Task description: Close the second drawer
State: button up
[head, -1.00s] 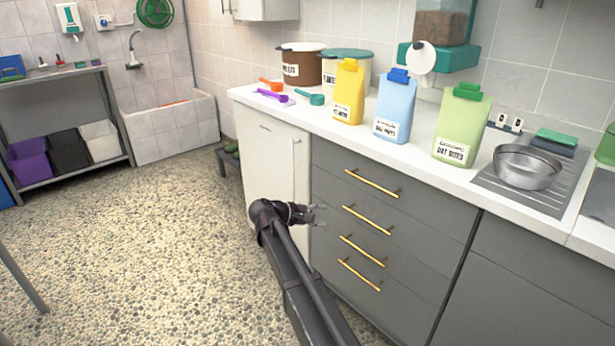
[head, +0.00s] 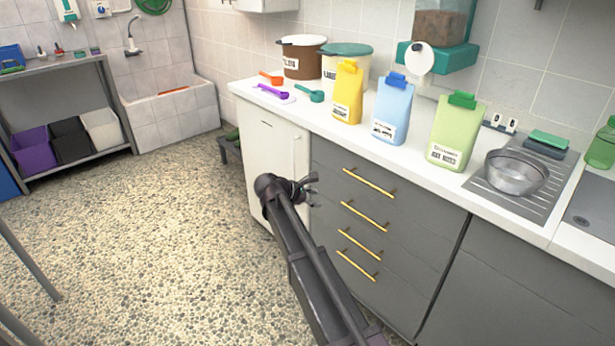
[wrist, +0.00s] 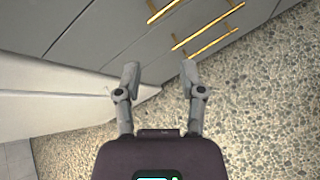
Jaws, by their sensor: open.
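A grey drawer unit (head: 388,222) has several stacked drawers with gold bar handles. The second drawer from the top carries the second handle (head: 364,215). All the fronts look about flush in the head view; a small gap cannot be told. My gripper (head: 312,187) is open and empty, left of the handles, near the edge between the white cabinet and the drawers. In the wrist view my gripper (wrist: 160,74) has its fingers spread, pointing towards the grey fronts. Gold handles (wrist: 207,30) lie beyond the fingertips, up and to the right, apart from them.
A white cabinet (head: 269,165) stands left of the drawers. The white counter (head: 330,118) above holds a yellow bag (head: 347,95), a blue bag (head: 391,112), a green bag (head: 456,135) and a metal bowl (head: 515,172). The pebbled floor (head: 150,235) is clear at left.

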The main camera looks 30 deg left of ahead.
jog(key=shift+w+a+r+n+g+y+p, duration=0.1)
jog(key=shift+a+r+n+g+y+p, duration=0.1)
jog(key=shift+a+r+n+y+p, duration=0.7)
jog(key=shift+w+a+r+n+g+h+p, duration=0.15)
jog(key=shift+r+n+p, duration=0.5)
jog(key=shift+n+p, duration=0.75)
jog(key=shift+w+a+r+n+g+y+p, duration=0.1)
jog(key=shift+a+r+n+g+y+p, duration=0.25)
jog(key=shift+r+n+y+p, duration=0.55)
jog(key=shift+f+n+h, duration=0.15)
jog(key=shift+n+h, duration=0.15)
jog(key=shift+h, duration=0.05)
jog(key=d+f+m+g, duration=0.2)
jog(key=d+m, duration=0.6)
jog(key=d, duration=0.9)
jog(key=d+f+m+g, duration=0.25)
jog(key=d+m, duration=0.45)
jog(key=d, duration=1)
jog(key=s+d+f+m+g+y, duration=0.1)
jog(key=s+d+m+g+y, duration=0.1)
jog(key=s+d+m, duration=0.8)
jog(key=s+d+m+g+y, duration=0.15)
jog(key=s+d+m, duration=0.55)
jog(key=d, duration=0.7)
notch_tip(320, 180, up, 20)
jog(key=p, duration=1.9)
jog(key=shift+w+a+f+p, duration=0.15)
jog(key=shift+w+f+p, duration=0.1)
jog(key=shift+p, duration=0.15)
